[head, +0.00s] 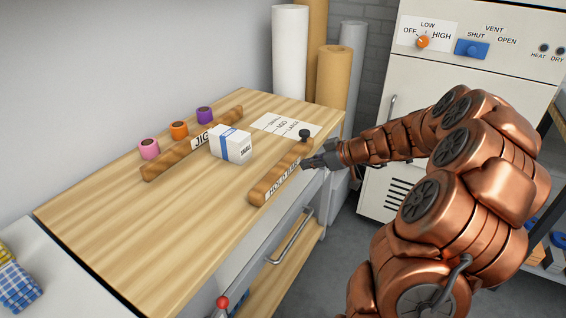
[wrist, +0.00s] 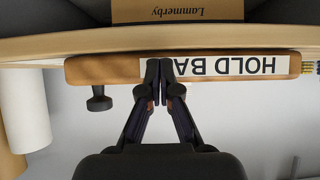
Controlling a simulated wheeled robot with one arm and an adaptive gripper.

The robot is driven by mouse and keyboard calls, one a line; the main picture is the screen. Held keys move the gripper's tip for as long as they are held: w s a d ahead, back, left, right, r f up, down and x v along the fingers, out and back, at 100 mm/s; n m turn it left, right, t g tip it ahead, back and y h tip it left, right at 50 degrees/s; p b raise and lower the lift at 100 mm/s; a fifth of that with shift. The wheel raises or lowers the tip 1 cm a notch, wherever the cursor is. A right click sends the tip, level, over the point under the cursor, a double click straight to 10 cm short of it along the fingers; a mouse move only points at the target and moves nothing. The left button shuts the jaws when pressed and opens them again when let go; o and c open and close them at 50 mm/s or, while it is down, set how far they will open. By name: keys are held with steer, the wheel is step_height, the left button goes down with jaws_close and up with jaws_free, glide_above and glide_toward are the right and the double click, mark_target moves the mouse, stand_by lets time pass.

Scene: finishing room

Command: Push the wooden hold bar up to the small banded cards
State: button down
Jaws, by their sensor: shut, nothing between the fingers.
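The wooden hold bar (head: 277,180) lies along the right edge of the wooden tabletop, with a dark knob (head: 305,135) at its far end and a white label on its outer side. The small banded cards (head: 231,145), a white stack with a blue band, stand to the left of the bar, with bare wood between them. My gripper (head: 310,163) is shut and empty at the bar's outer side.
A wooden jig bar (head: 165,163) lies left of the cards, with pink, orange and purple rolls (head: 179,130) behind it. A size chart (head: 286,125) lies at the table's far end. Bare tabletop (head: 150,235) spreads toward the near left. A cream cabinet (head: 440,75) stands behind my arm.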

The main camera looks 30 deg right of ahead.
mark_target(292, 156)
steer(key=shift+w+a, duration=0.1)
steer(key=shift+w, duration=0.05)
steer(key=shift+w+a+b, duration=0.5)
steer(key=shift+w+b, duration=0.05)
steer(key=shift+w, duration=0.3)
steer(key=shift+w+a+b, duration=0.5)
steer(key=shift+w+b, duration=0.1)
steer(key=shift+w, duration=0.2)
steer(key=shift+w+a+b, duration=0.5)
steer(key=shift+w+b, duration=0.05)
steer(key=shift+w, duration=0.4)
steer(key=shift+w+a+b, duration=0.45)
steer(key=shift+w+a, duration=0.05)
steer(key=shift+w, duration=0.15)
steer(key=shift+w+a+b, duration=0.45)
steer(key=shift+w+a, duration=0.1)
steer(key=shift+w, duration=0.4)
steer(key=shift+w+a+b, duration=0.45)
steer(key=shift+w+a, duration=0.1)
steer(key=shift+w, duration=0.45)
